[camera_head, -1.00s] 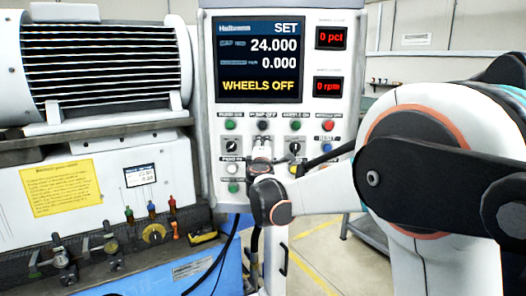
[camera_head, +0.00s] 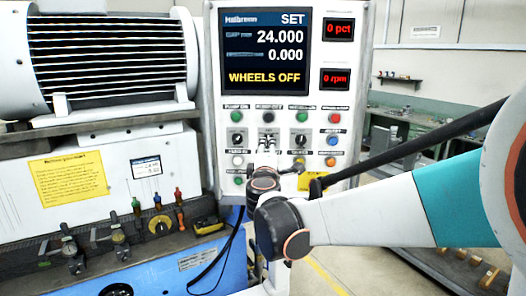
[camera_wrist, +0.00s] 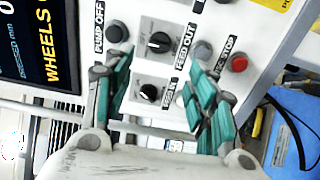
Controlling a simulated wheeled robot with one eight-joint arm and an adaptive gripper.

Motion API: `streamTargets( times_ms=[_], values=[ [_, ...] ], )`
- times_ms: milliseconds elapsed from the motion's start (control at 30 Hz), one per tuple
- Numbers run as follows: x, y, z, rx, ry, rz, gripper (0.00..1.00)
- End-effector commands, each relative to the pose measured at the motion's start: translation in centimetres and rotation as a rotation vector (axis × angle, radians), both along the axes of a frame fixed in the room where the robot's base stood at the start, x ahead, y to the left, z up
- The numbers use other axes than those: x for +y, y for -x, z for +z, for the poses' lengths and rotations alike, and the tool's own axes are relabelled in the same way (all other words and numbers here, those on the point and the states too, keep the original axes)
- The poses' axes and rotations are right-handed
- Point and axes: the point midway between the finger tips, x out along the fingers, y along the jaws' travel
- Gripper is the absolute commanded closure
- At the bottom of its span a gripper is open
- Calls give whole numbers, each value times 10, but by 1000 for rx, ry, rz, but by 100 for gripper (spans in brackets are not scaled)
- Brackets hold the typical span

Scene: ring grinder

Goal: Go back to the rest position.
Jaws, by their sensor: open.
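My gripper (camera_head: 267,142) is in front of the lower part of the grey control panel (camera_head: 212,100), its fingers pointing up at the knob row in the head view. In the wrist view, my gripper (camera_wrist: 162,85) has its two green-padded fingers spread apart with nothing held between them. Between and beyond them are two black selector knobs, the upper one (camera_wrist: 158,43) and the lower one (camera_wrist: 150,92). I cannot tell whether a fingertip touches the panel. My white and teal forearm (camera_head: 400,210) reaches in from the right.
The panel screen (camera_head: 265,50) reads SET, 24.000, 0.000 and WHEELS OFF. A red button (camera_wrist: 238,63) is beside the right finger in the wrist view. A ribbed motor housing (camera_head: 110,65) is at left. A workbench (camera_head: 415,125) stands behind at right, with open floor before it.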

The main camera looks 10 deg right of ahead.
Motion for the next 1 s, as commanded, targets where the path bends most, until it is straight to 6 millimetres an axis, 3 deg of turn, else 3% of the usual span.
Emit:
streamTargets(
  times_ms=[400, 567, 767, 1000],
  values=[
    [1, 6, 0, 1, -1, 0, 48],
    [-13, 21, -11, 14, -70, -32, 48],
    [-57, 82, -57, 78, -340, -152, 48],
    [-88, 173, -139, 193, -716, -310, 48]
  ],
)
